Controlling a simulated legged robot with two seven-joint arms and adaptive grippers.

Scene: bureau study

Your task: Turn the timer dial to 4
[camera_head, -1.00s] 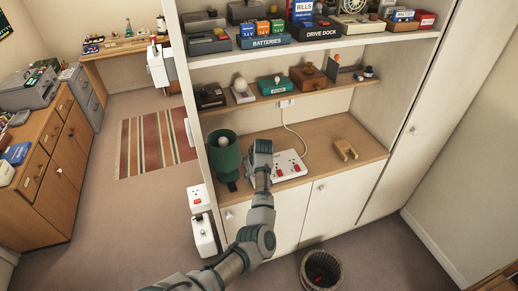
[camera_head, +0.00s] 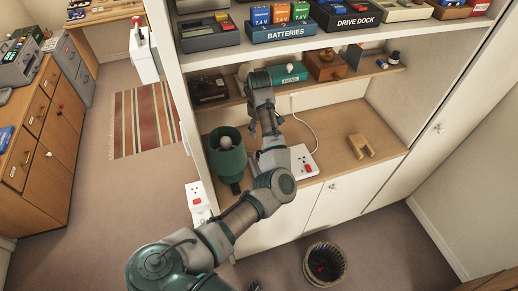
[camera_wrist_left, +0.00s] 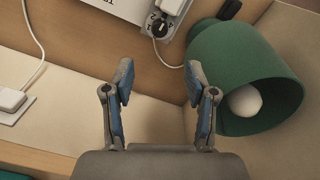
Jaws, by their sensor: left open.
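The timer dial (camera_wrist_left: 160,27) is a small black round knob with numbers beside it, at the top of the left wrist view. I cannot read which number it points to. It sits by a white unit (camera_wrist_left: 172,6) partly cut off by the frame edge. My left gripper (camera_wrist_left: 158,76) is open and empty, its two blue-grey fingers spread apart, with the dial ahead of them and not touched. In the head view my own arm covers the fingers and the dial does not show. My right gripper is not in view.
A green lamp (camera_wrist_left: 245,60) stands close to the gripper, also in the head view (camera_head: 226,163). A white socket strip (camera_head: 303,160) lies on the wooden counter, with a plug and cable (camera_wrist_left: 12,100) nearby. Shelves with devices are above.

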